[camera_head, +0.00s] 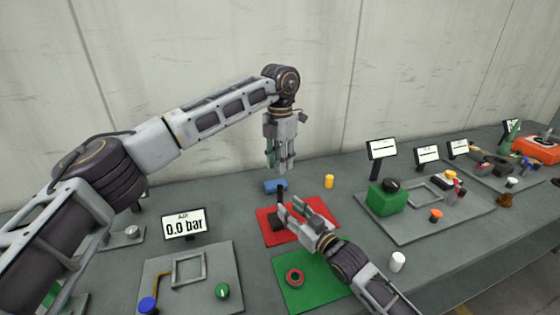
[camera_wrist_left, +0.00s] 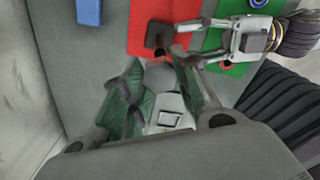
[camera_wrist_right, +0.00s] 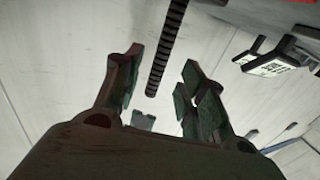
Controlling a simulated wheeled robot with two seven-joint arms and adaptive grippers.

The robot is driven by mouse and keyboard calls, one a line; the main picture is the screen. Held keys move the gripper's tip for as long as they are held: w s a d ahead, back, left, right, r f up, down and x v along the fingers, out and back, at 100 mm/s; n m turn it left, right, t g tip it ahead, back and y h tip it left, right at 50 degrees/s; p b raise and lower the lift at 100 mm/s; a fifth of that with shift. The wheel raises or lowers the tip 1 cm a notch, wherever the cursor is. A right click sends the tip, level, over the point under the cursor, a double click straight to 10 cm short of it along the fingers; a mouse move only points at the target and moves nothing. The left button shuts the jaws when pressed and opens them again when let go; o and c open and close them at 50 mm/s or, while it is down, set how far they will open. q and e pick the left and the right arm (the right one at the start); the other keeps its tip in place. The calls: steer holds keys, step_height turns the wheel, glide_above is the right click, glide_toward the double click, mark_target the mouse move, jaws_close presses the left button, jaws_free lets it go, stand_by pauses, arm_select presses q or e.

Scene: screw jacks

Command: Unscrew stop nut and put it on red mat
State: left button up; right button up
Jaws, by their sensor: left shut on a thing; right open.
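The red mat (camera_head: 265,229) lies in mid-table, with a dark block (camera_head: 277,219) on it. The block also shows in the left wrist view (camera_wrist_left: 158,34). A dark threaded rod (camera_wrist_right: 167,50) runs between my right gripper's fingers; I see no nut on its visible length. My right gripper (camera_head: 287,210) is open around the rod over the red mat. My left gripper (camera_head: 281,168) points down, higher up, apart from the block.
A green mat (camera_head: 318,298) with a red ring (camera_head: 295,276) lies in front. A blue block (camera_head: 275,186) and a yellow cylinder (camera_head: 329,181) stand behind. A white cylinder (camera_head: 397,262) is at right. A gauge display (camera_head: 184,224) reads 0.0 bar. Other trays flank the mats.

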steer(key=v, duration=0.6)
stand_by(0.3)
steer(key=shift+s+d, duration=0.1)
steer(key=shift+d, duration=0.05)
stand_by(0.4)
